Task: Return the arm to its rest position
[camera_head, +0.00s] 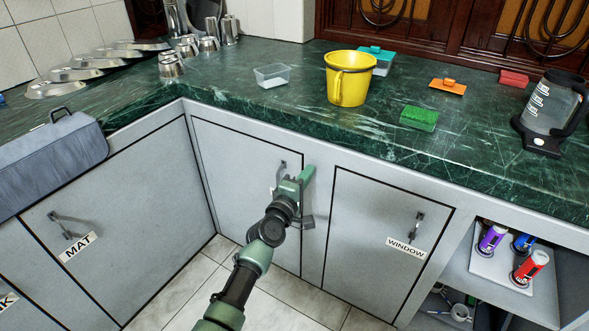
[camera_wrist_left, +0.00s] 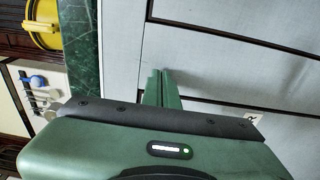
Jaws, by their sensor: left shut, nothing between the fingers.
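My left gripper (camera_head: 308,175) is in front of the grey cabinet doors, below the counter's front edge. Its arm comes up from the bottom of the head view. The green fingers are closed together and empty, and they also show in the left wrist view (camera_wrist_left: 161,88). Close to the gripper is the handle of a cabinet door (camera_head: 240,170); I cannot tell whether they touch. My right gripper is in neither view.
The green marble counter (camera_head: 300,115) holds a yellow mug-like container (camera_head: 348,85), a clear tray (camera_head: 272,76), a green sponge (camera_head: 419,118) and a clear jug with dark base (camera_head: 552,105). An open shelf at right holds spray cans (camera_head: 530,267). Tiled floor (camera_head: 285,300) lies below.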

